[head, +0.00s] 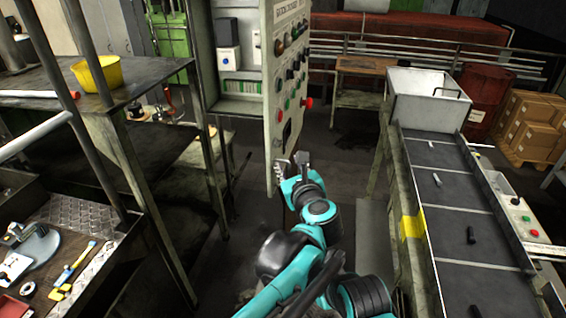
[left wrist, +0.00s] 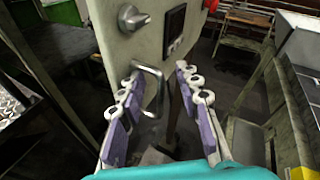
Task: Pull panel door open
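The panel door (head: 289,85) is a pale grey upright plate with buttons and knobs, and it stands swung out from its cabinet (head: 240,60). In the left wrist view, the lower part of the door (left wrist: 120,48) shows a metal loop handle (left wrist: 158,88). My left gripper (head: 293,163) is at the door's lower edge. In the left wrist view, its purple-padded fingers (left wrist: 160,100) are apart. The handle lies between them, close to the left finger; I cannot tell whether they touch. My right gripper is not in view.
A conveyor (head: 455,200) with a metal bin (head: 425,100) stands at the right. A dark workbench (head: 130,85) with a yellow bowl (head: 97,73) stands at the left. Floor (head: 345,150) between the door and conveyor is mostly clear.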

